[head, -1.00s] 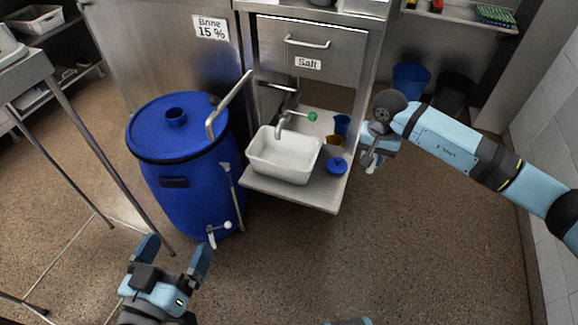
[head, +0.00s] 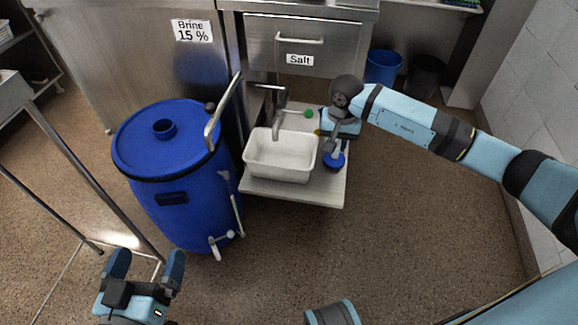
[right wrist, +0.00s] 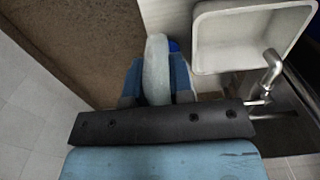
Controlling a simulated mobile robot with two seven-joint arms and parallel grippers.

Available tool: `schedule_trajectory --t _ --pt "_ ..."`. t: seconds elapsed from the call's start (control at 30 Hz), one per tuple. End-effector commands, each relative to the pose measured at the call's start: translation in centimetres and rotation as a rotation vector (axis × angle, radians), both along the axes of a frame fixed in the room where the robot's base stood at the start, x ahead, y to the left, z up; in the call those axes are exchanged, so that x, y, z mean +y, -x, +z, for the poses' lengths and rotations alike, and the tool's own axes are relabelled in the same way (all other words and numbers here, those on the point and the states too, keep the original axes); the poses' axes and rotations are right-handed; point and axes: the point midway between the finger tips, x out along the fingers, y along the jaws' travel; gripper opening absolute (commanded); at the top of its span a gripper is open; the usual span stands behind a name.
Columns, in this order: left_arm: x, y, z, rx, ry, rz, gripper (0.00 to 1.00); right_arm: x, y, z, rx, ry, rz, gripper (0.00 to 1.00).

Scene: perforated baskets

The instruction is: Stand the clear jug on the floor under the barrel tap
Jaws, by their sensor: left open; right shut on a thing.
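The blue barrel (head: 170,200) stands on the floor at left. Its tap (head: 221,243) is low on the front right side, with bare brown floor (head: 240,285) below. My right gripper (head: 338,148) is above the right side of the sink shelf and shut on a pale, clear-looking thing. In the right wrist view this pale thing (right wrist: 157,68) stands between the fingers; I cannot make out whether it is the jug. My left gripper (head: 145,262) is open and empty, in front of the barrel at lower left. No other clear jug shows.
The white sink (head: 280,160) sits on a shelf (head: 290,192) right of the barrel, with a metal faucet (head: 277,125). A blue lid-like thing (head: 333,164) is under my right gripper. A metal stand leg (head: 120,215) is at left. The front floor is clear.

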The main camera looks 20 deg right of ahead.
Motion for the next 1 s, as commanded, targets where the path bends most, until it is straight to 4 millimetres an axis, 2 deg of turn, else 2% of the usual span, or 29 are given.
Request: schedule_trajectory --t 0.13,0.23,0.53,0.63,0.73,1.0 --pt "-0.1 0.0 0.1 -0.006 0.004 -0.002 1.0 0.0 0.0 -0.4 0.001 -0.001 0.0 0.0" --pt "-0.3 0.0 0.5 -0.033 0.02 -0.007 1.0 0.1 0.1 -2.0 0.003 -0.002 -0.001 0.0" --pt "-1.3 0.3 3.6 -0.181 0.12 -0.044 1.0 0.1 0.1 -10.2 0.004 -0.003 -0.002 0.0" --pt "-1.5 0.4 3.6 -0.191 0.132 -0.055 1.0 0.1 0.1 -12.7 0.004 -0.003 -0.002 0.0" --pt "-1.6 0.3 2.7 -0.159 0.119 -0.061 1.0 0.1 0.1 -14.5 0.002 -0.002 -0.002 0.0" --pt "-1.7 0.2 1.9 -0.128 0.105 -0.069 1.0 0.0 0.0 -16.5 0.0 -0.001 0.0 0.0"
